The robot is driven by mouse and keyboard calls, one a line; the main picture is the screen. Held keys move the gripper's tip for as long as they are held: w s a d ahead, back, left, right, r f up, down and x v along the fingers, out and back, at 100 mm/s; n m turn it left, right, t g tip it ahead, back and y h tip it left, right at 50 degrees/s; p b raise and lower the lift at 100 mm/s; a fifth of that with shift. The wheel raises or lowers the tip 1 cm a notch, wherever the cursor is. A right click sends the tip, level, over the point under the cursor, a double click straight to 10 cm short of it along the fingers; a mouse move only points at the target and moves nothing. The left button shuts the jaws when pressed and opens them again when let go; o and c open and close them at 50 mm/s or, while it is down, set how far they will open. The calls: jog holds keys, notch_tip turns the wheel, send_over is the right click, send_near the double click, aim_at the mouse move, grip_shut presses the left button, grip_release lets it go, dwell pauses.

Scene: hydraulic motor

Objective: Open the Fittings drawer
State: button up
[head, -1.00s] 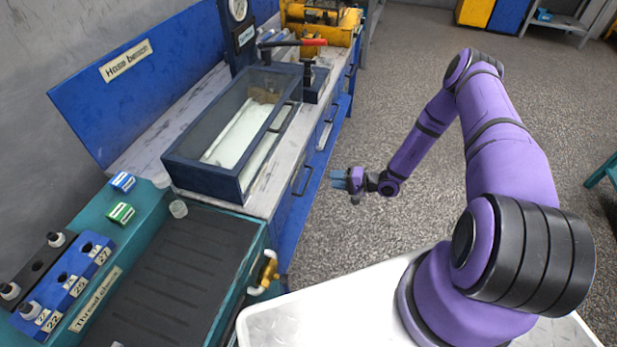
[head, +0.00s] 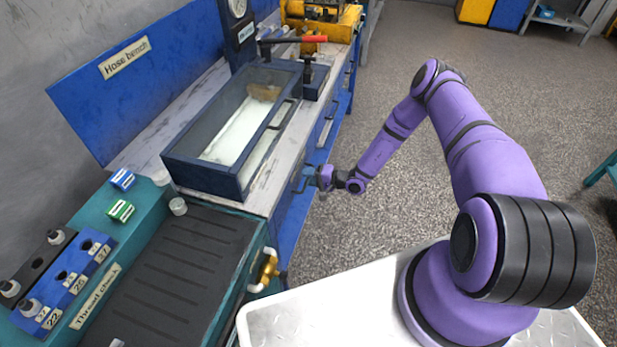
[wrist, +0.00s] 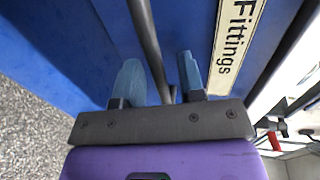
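The Fittings drawer is a blue front (wrist: 80,50) with a cream label reading "Fittings" (wrist: 236,35) in the wrist view. Its dark bar handle (wrist: 148,45) runs between the two blue-grey fingers of my gripper (wrist: 160,78). In the head view my gripper (head: 309,178) is at the blue front of the hose bench (head: 290,215). The drawer looks closed, and its handle is mostly hidden there by the gripper.
A clear-topped dark tank (head: 205,180) stands on the bench top. A teal Thread check station (head: 140,215) with a yellow-and-white fitting (head: 268,268) on its side is nearer me. Open floor (head: 440,110) lies right of the bench. A white surface (head: 330,315) is below my arm.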

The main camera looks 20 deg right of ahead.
jog(key=shift+a, duration=0.15)
grip_shut()
jog(key=f+v, duration=0.2)
jog(key=v, duration=0.8)
jog(key=f+v, duration=0.2)
jog(key=v, duration=0.9)
jog(key=shift+s+d+f, duration=0.25)
jog(key=shift+s+d, duration=0.2)
jog(key=shift+d, duration=0.15)
grip_release()
jog(key=shift+d, duration=0.1)
jog(key=v, duration=1)
jog(key=shift+s+d, duration=0.15)
jog(key=shift+d, duration=0.1)
jog(key=shift+r, duration=0.15)
